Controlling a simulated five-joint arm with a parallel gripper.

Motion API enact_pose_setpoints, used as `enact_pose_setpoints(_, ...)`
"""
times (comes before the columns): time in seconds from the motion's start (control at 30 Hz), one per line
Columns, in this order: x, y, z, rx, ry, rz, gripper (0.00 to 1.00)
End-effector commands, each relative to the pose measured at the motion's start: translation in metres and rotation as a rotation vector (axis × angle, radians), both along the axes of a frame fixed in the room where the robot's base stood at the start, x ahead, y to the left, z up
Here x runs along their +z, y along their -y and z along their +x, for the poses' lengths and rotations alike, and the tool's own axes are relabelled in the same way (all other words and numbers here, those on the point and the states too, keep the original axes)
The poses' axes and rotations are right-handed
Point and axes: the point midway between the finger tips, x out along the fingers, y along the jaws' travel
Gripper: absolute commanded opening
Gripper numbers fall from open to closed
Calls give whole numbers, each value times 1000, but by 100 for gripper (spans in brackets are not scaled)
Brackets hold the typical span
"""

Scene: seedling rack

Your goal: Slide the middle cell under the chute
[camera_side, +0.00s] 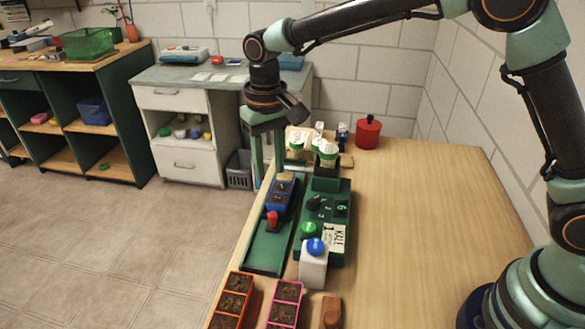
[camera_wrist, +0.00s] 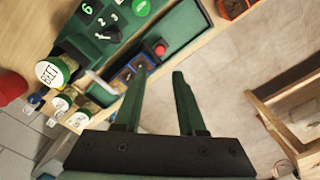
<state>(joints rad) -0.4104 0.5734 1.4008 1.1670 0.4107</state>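A blue strip of cells (camera_side: 280,197) with dark soil lies in the green track (camera_side: 268,250), and a red knob (camera_side: 272,217) stands at its near end. The strip (camera_wrist: 129,74) and knob (camera_wrist: 154,47) also show in the wrist view. A pale piece (camera_side: 285,177) is at the strip's far end; I cannot tell whether it is the chute. The green machine (camera_side: 340,205) with a "KALE 1" label stands along the track's right side. My gripper (camera_side: 267,176) points down by the strip's far left side. In the wrist view, its fingers (camera_wrist: 160,74) are apart with nothing between them.
White-lidded jars (camera_side: 327,152) stand at the machine's far end. A red canister (camera_side: 368,132) is behind them. A white block with a blue button (camera_side: 314,262) and orange (camera_side: 230,302) and pink (camera_side: 285,304) trays are nearer. The table's right side is clear.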

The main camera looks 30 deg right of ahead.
Motion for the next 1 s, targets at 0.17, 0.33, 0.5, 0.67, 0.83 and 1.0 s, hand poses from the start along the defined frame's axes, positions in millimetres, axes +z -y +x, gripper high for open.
enact_pose_setpoints(0.17, -15, -1, 0, 0, -5, -2, 40)
enact_pose_setpoints(0.33, -45, 0, -1, 0, -5, -2, 40)
enact_pose_setpoints(0.5, -79, 0, -1, 0, -6, -3, 40)
enact_pose_setpoints(0.67, -103, 0, -1, 1, -4, -2, 40)
enact_pose_setpoints(0.83, -117, 0, 0, 1, -2, -1, 40)
enact_pose_setpoints(1.0, -121, 0, 0, 1, 0, 0, 40)
